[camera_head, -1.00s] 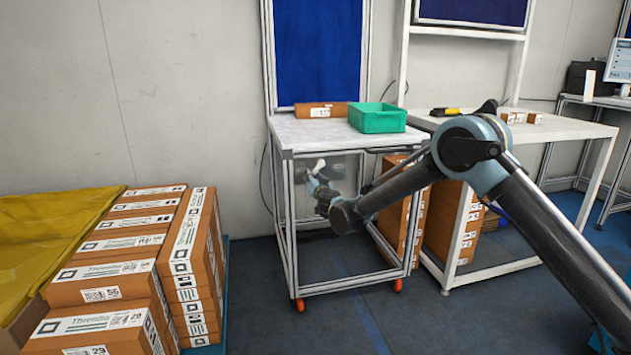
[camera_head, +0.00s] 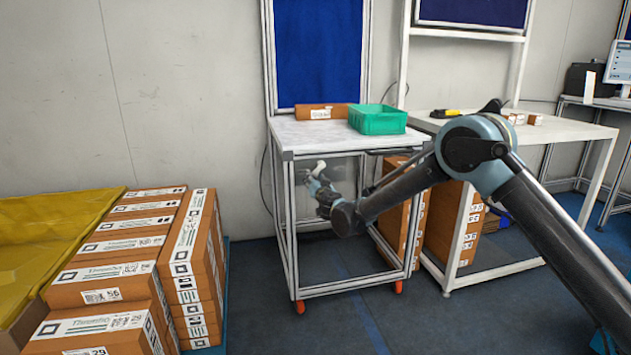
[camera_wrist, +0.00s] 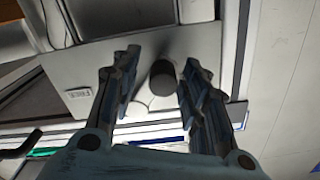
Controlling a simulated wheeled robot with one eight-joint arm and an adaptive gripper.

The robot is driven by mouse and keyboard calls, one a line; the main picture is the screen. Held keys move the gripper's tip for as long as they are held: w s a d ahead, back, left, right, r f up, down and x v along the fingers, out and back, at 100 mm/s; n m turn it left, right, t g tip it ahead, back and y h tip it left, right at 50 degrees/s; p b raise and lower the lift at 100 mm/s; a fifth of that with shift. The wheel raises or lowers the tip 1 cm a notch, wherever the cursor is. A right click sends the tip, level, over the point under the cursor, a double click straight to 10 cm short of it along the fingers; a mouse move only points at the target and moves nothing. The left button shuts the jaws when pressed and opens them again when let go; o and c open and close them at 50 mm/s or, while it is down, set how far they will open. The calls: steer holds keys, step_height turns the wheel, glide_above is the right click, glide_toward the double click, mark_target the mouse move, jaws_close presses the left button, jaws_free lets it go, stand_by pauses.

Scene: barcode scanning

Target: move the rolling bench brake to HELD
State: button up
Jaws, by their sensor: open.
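A grey brake plate (camera_head: 340,173) sits under the top. In the wrist view the plate (camera_wrist: 207,52) bears a small label (camera_wrist: 78,92) that seems to read FREE. The brake lever (camera_wrist: 161,78), with a dark round end, shows between my fingers. My gripper (camera_wrist: 158,62) is open around it, with gaps on both sides. In the head view my gripper (camera_head: 316,184) is in front of the plate; contact cannot be told.
A green bin (camera_head: 377,120) and a brown box (camera_head: 321,111) stand on the bench top. Stacked cartons (camera_head: 190,255) stand to the left. A white table (camera_head: 530,128) stands to the right. Floor in front of the bench is clear.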

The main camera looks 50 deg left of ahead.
steer(key=v, duration=1.1)
steer(key=shift+d, duration=0.15)
